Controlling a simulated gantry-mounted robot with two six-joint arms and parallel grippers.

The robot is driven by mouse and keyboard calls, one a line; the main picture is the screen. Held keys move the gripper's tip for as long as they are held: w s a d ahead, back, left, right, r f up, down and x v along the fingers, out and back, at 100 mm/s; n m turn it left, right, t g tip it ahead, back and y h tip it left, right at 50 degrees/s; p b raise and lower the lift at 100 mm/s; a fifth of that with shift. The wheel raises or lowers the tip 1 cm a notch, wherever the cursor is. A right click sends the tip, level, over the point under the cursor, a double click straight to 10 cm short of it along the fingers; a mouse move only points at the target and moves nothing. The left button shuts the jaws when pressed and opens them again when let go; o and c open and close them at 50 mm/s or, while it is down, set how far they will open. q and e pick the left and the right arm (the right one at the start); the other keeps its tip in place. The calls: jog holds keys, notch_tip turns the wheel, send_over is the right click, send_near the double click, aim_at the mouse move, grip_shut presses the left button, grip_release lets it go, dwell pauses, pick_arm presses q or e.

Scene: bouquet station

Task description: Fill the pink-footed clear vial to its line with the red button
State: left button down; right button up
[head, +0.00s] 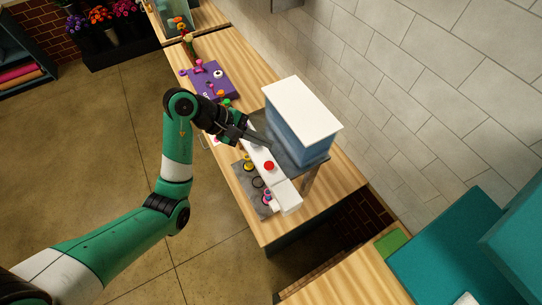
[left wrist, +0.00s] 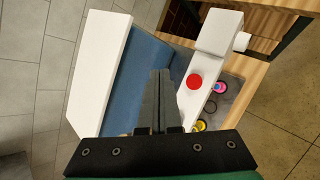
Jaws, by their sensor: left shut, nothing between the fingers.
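A white dispenser bar (head: 285,192) lies along the front of a blue tank and carries a red button (head: 269,166). The button also shows in the left wrist view (left wrist: 195,81). A small pink-ringed item, apparently the pink-footed vial (head: 267,198), stands on a grey mat near the bar's near end. It also shows in the left wrist view (left wrist: 219,87); its line and fill level are too small to tell. My left gripper (head: 262,142) is shut and empty above the bar, a little beyond the red button. My right gripper is not in view.
The blue tank (head: 287,128) with a white lid stands against the wall side. A yellow-ringed item (head: 248,161) and a dark ring (head: 257,182) are on the grey mat (head: 242,181). A purple board (head: 214,80) lies farther along the wooden counter.

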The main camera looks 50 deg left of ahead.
aim_at(265, 164)
pick_arm(q)
jog(key=shift+f, duration=0.1)
notch_tip(265, 164, down, 9)
jog(key=b, duration=0.5)
jog(key=shift+b, duration=0.35)
dwell(1.8)
jog(key=shift+f+b, duration=0.25)
jog(key=shift+b, duration=0.05)
jog(key=shift+f+b, duration=0.45)
jog(key=shift+f, duration=0.15)
dwell(0.6)
jog(key=shift+r, duration=0.1)
jog(key=shift+r+p, duration=0.85)
jog(key=shift+r, duration=0.05)
